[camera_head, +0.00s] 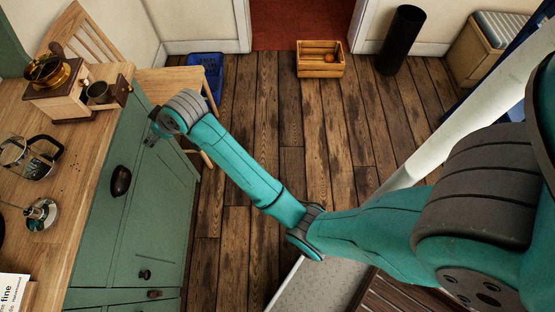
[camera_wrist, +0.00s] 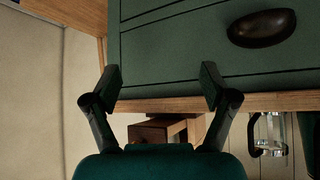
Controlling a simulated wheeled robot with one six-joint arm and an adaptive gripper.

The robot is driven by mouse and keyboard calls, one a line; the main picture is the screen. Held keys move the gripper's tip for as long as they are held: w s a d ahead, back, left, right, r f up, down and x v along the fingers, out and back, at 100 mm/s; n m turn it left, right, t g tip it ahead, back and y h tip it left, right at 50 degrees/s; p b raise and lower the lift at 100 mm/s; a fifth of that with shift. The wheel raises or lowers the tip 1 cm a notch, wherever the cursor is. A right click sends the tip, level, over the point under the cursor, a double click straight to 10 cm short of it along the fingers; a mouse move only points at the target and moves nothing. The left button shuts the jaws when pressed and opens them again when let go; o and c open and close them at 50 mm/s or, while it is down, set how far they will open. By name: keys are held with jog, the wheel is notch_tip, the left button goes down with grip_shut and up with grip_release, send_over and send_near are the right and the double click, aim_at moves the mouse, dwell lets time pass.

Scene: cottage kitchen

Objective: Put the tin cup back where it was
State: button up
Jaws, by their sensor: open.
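My gripper (camera_head: 152,138) is beyond the counter's right edge, in front of the green cabinet, apart from the cup. In the wrist view my gripper (camera_wrist: 161,84) has its two fingers spread with nothing between them. I cannot make out the cup in the wrist view; a wooden box-like part (camera_wrist: 165,130) shows behind the gripper.
A glass French press (camera_head: 30,155) and a metal item (camera_head: 40,214) stand on the counter. A chair (camera_head: 175,85) is just past the cabinet, near my gripper. A blue crate (camera_head: 207,72) and a wooden crate (camera_head: 320,60) are on the floor; the middle floor is clear.

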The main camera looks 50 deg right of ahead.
jog(key=s+f+m+t, duration=0.1)
jog(key=s+f, duration=0.3)
jog(key=s, duration=0.4)
jog(key=s+d+f+t+h, duration=0.1)
jog(key=s+f, duration=0.2)
jog(key=s, duration=0.6)
jog(key=s+f+m+t, duration=0.1)
jog(key=s+f, duration=0.3)
jog(key=s, duration=0.4)
jog(key=s+r+t, duration=0.1)
jog(key=s+r, duration=0.3)
jog(key=s, duration=0.4)
jog(key=s+r+t, duration=0.1)
jog(key=s+r, duration=0.4)
jog(key=s, duration=0.3)
jog(key=s+r+t+h, duration=0.1)
jog(key=s+r, duration=0.4)
jog(key=s, duration=0.3)
jog(key=shift+s+d, duration=0.3)
jog(key=shift+d, duration=0.15)
